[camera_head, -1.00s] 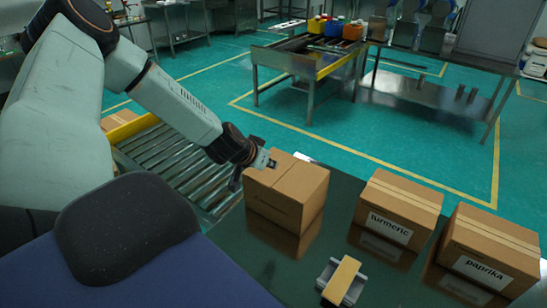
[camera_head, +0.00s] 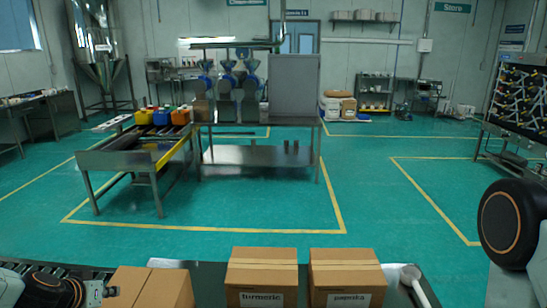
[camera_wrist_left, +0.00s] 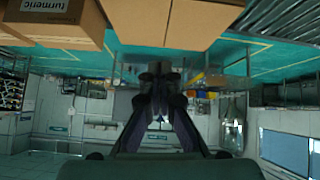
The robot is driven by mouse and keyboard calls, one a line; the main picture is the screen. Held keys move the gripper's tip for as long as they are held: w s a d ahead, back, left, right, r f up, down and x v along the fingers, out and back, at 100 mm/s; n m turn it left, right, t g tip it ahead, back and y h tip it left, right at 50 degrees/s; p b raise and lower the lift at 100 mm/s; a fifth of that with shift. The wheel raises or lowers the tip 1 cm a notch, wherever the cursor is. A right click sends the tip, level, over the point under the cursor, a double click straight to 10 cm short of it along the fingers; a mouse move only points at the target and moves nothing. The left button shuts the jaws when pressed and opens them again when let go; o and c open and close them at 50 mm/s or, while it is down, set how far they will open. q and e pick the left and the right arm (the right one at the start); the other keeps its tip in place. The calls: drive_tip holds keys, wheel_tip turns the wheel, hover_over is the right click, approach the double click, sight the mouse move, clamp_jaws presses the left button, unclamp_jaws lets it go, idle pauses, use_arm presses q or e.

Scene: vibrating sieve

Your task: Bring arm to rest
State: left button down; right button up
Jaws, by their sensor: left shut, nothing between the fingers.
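My left gripper (camera_head: 106,292) is at the lower left of the head view, close beside the left side of a plain cardboard box (camera_head: 165,290). I cannot tell whether it touches the box. In the left wrist view my left gripper (camera_wrist_left: 160,72) is shut and empty, its dark fingers together. The plain box (camera_wrist_left: 140,22) fills the upper middle of that view.
A turmeric box (camera_head: 262,268) and a paprika box (camera_head: 345,272) stand right of the plain box. A white scoop-like thing (camera_head: 412,282) lies beside them. A steel roller table (camera_head: 135,158) with coloured bins stands beyond. Open green floor (camera_head: 240,212) lies between.

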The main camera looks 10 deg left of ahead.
use_arm(q)
drive_tip(key=s+d+f+n+g+h+b, duration=0.1)
drive_tip(key=s+d+f+n+g+b, duration=0.1)
drive_tip(key=s+d+f+b, duration=0.5)
drive_tip(key=s+d+f+n+g+b, duration=0.1)
drive_tip(key=s+d+f+g+b, duration=0.2)
drive_tip(key=d+f, duration=0.6)
drive_tip(key=s+d+f+m+g+b, duration=0.2)
drive_tip(key=s+d+f+b, duration=0.1)
drive_tip(key=s+f+b, duration=0.4)
drive_tip(key=s+d+f+m+g+b, duration=0.2)
drive_tip(key=s+f+b, duration=0.5)
drive_tip(key=s+f, duration=0.6)
drive_tip(key=shift+s+d+f+m+b, duration=0.25)
drive_tip(key=shift+d+m, duration=0.35)
drive_tip(key=shift+d, duration=0.35)
drive_tip(key=shift+w, duration=0.1)
